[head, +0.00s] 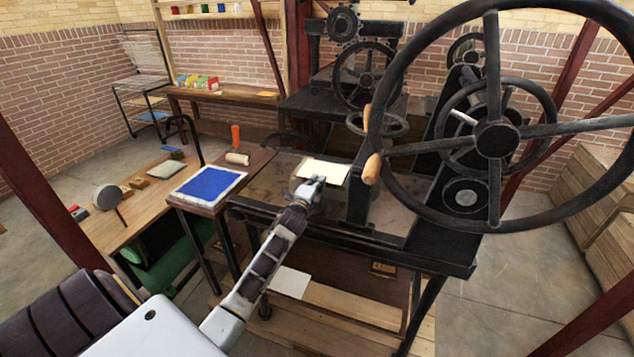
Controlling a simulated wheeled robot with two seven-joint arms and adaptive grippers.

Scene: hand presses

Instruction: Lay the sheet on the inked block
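A cream sheet (326,172) lies flat, or is held low, over the bed of the press in the middle of the head view. My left gripper (313,185) is at the sheet's near edge and overlaps it. Its fingers are too small to tell whether they are shut on the paper. Something flat and brownish shows by the gripper under the sheet's left side; I cannot tell whether it is the inked block. A slab with a bright blue inked face (208,183) and pale rim lies on the small side table to the left. My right gripper is out of view.
The press's large black handwheel (495,137) with wooden handles stands right of the sheet. A roller (238,159) and an orange cylinder (235,136) are behind the blue slab. Another white sheet (290,282) lies low under the press. A wooden bench (130,205) is at left.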

